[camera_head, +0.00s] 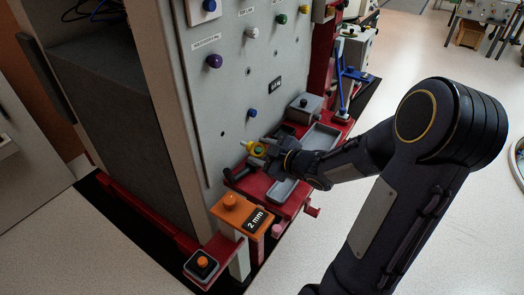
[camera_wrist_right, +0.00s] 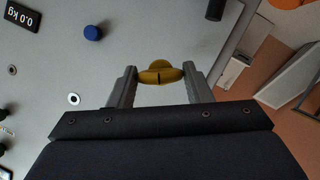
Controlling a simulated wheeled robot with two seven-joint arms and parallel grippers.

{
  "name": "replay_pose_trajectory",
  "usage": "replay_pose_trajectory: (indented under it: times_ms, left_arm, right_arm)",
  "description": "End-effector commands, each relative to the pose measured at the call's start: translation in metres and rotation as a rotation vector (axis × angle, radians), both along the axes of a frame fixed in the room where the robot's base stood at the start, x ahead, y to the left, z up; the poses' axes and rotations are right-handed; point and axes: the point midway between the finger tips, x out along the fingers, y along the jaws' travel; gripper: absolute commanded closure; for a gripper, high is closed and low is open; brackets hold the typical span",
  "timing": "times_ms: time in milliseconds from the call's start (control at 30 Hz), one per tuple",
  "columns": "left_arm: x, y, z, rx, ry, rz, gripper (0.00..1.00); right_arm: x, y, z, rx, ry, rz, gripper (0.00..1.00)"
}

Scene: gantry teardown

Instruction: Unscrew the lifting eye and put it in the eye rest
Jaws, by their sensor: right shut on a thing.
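The yellow lifting eye (camera_head: 256,149) is between the fingers of my right gripper (camera_head: 265,150), in front of the grey panel's lower part and above the red shelf. In the right wrist view, the yellow eye (camera_wrist_right: 160,75) spans the gap between both grey fingertips, and my right gripper is shut on it. Whether the eye still touches the panel cannot be told. The eye rest cannot be picked out for sure; the red shelf (camera_head: 252,186) carries grey trays, one at the right (camera_head: 321,137) and one nearer (camera_head: 281,190). My left gripper is not in view.
An orange block (camera_head: 229,202) with a knob and a "2 mm" label stands at the shelf's near end. A grey box (camera_head: 304,107) stands at its far end. Coloured knobs, including a purple one (camera_head: 214,61), stick out of the panel. Open floor lies right.

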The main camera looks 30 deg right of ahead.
Motion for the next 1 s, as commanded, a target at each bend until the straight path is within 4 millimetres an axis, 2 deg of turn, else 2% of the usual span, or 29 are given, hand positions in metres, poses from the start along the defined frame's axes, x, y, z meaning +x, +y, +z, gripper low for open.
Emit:
replay_pose_trajectory:
  times_ms: [433, 1000]
  left_arm:
    - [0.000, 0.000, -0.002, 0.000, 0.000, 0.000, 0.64]
    - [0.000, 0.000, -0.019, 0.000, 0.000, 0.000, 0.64]
  right_arm:
    - [0.004, 0.001, 0.000, 0.001, -0.002, 0.001, 0.93]
    - [0.046, 0.019, 0.000, 0.000, -0.001, 0.000, 0.93]
